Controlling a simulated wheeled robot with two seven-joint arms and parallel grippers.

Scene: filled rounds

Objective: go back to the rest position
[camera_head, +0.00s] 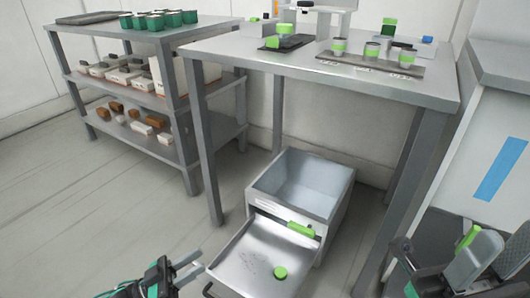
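My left gripper (190,268) is low at the bottom left of the middle. Its two pale fingers are apart and nothing shows between them. It is just left of a pulled-out metal tray (240,268). My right arm's end (475,265) is at the bottom right corner, with grey and green parts. The frame edge cuts it off, so I cannot tell its finger state.
The table holds cups and small devices. A loaded shelf unit (120,103) stands left. Floor at left is clear.

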